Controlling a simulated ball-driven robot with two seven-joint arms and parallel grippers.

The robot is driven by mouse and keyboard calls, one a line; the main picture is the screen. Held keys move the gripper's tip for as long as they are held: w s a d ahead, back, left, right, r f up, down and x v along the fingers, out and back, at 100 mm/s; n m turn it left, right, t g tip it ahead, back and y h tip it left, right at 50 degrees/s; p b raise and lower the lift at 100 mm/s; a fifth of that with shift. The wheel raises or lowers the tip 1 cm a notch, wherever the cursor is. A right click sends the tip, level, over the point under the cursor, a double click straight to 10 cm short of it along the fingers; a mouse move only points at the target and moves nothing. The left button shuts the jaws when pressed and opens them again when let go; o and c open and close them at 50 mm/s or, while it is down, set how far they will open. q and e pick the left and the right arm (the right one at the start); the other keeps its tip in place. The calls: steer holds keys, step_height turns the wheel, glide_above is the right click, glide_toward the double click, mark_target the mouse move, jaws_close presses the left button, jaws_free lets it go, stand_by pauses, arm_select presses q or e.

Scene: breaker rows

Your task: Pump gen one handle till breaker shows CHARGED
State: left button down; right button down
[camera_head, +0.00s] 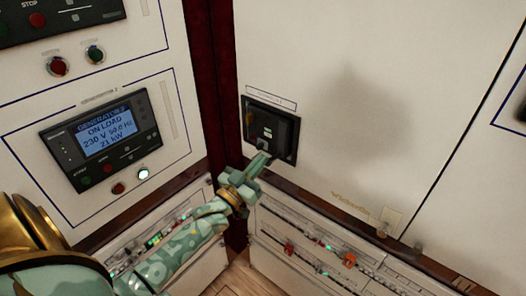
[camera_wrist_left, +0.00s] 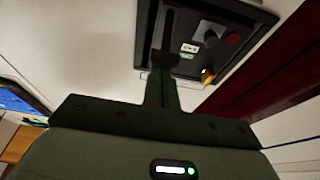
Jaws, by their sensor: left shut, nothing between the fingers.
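The breaker (camera_head: 270,128) is a black unit set in the white cabinet front, with a small light label and an orange part on its left side. The wrist view shows its face (camera_wrist_left: 220,22) close up and tilted, with a dark slot, a red button, a dark button, a yellow part and a small green-white label. I cannot read the label. My right gripper is out of view.
Below the breaker, a sloping row panel (camera_head: 320,250) carries small switches and red parts. A dark red post (camera_head: 210,70) stands left of the breaker. The white cabinet front to the right is mostly bare.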

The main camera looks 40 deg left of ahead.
arm_select(q)
step_height(320, 180, up, 4)
steer(key=r+p, duration=0.1)
steer(key=p, duration=0.2)
steer(key=d+f+b+v, duration=0.1)
steer(key=f+v, duration=0.1)
steer(key=v, duration=0.8)
steer(key=shift+a+f, duration=0.2)
steer(key=shift+a, duration=0.3)
stand_by(0.5)
